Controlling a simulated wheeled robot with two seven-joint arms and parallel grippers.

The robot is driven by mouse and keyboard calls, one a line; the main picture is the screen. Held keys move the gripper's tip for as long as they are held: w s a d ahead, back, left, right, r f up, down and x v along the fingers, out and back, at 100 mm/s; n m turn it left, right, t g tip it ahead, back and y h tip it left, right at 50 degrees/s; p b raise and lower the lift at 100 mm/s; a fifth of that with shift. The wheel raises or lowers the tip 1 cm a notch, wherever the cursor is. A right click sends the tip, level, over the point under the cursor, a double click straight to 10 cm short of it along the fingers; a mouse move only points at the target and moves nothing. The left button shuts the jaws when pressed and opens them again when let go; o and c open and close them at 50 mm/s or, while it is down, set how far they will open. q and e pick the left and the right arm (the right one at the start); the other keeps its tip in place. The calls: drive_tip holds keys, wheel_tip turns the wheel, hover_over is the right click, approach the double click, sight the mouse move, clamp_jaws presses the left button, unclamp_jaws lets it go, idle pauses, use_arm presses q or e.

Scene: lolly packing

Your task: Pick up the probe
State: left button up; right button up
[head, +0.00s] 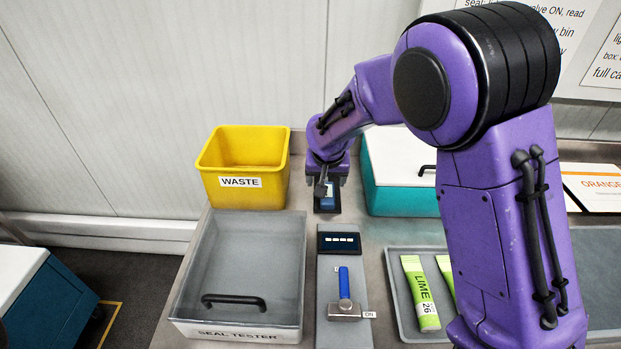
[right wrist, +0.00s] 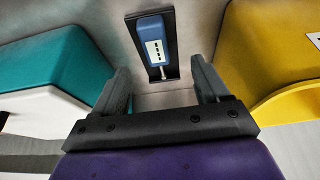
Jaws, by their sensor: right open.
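The probe (right wrist: 154,45) is a blue handheld unit with a small display and a thin metal tip. It lies in a dark holder (right wrist: 171,25) on the counter, and its blue body also shows in the head view (head: 328,198), partly hidden by my gripper. My right gripper (head: 327,186) is above the holder. In the right wrist view its two fingers (right wrist: 162,85) are spread apart with nothing between them, and the probe lies beyond them. My left gripper is not in view.
A yellow waste bin (head: 225,188) stands left of the probe and a teal box with a white lid (head: 390,200) stands right. In front are the seal tester (head: 205,260), a panel with a blue-handled valve (head: 345,285), and a grey tray (head: 398,300) with lime packets.

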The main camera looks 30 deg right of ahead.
sight(328, 195)
drive_tip(key=shift+d+x, duration=0.2)
drive_tip(key=shift+x, duration=0.95)
drive_tip(key=shift+s+d+f+p, duration=0.4)
drive_tip(key=shift+s+f+p, duration=0.3)
drive_tip(key=shift+f+p, duration=0.1)
drive_tip(key=w+f, duration=0.1)
drive_tip(key=f, duration=0.1)
drive_tip(key=w+d+f+p, duration=0.1)
drive_tip(key=w+f, duration=0.1)
drive_tip(key=shift+w+f, duration=0.25)
drive_tip(key=shift+f, duration=0.15)
drive_tip(key=shift+w+f, duration=0.15)
drive_tip(key=shift+f, duration=0.15)
drive_tip(key=shift+s+r, duration=0.3)
drive_tip(key=shift+s, duration=0.2)
drive_tip(key=c, duration=0.5)
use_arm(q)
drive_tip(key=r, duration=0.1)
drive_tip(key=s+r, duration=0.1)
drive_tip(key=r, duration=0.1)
use_arm(e)
drive_tip(key=shift+w+f, duration=0.1)
drive_tip(key=c, duration=0.7)
